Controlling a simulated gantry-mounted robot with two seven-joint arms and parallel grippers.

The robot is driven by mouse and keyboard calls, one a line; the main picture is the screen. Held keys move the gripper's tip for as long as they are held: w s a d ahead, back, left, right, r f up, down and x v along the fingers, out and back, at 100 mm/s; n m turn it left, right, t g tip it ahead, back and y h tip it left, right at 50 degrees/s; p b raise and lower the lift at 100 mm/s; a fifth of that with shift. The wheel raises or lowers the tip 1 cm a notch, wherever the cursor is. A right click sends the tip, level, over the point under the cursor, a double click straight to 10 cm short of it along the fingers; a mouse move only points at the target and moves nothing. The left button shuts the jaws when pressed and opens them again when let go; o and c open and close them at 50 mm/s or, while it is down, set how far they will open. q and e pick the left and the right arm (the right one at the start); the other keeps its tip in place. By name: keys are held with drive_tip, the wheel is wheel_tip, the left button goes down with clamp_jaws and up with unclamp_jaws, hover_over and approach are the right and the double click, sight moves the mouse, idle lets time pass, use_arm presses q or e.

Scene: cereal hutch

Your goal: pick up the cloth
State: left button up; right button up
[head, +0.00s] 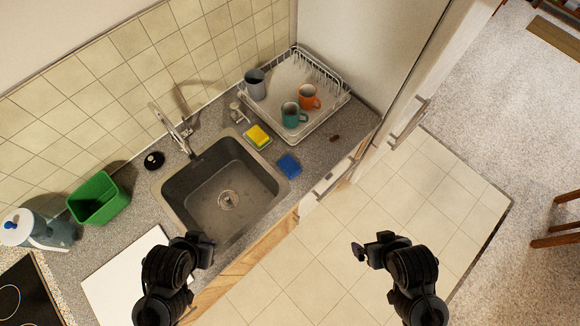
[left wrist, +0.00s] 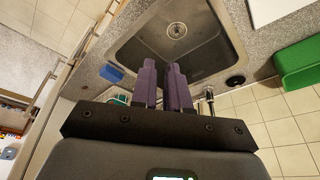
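The blue cloth (head: 289,165) lies folded on the grey counter at the front right corner of the sink. It also shows in the left wrist view (left wrist: 112,74), left of the fingers. My left gripper (head: 207,250) hangs over the counter's front edge, below and left of the cloth, not touching it. Its two purple fingers (left wrist: 161,82) stand a narrow gap apart with nothing between them. My right gripper (head: 368,246) is above the tiled floor, well away from the cloth. Its fingers look parted and empty.
The grey sink (head: 186,210) with a faucet (head: 175,130) is beside the cloth. A yellow sponge (head: 257,136) sits behind it. A dish rack (head: 325,122) holds mugs. A green bin (head: 98,198), white board (head: 125,270) and water jug (head: 45,230) are left.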

use_arm(q)
drive_tip(key=o, duration=1.4)
drive_tip(key=shift+a, duration=0.15)
drive_tip(key=shift+o, duration=0.3)
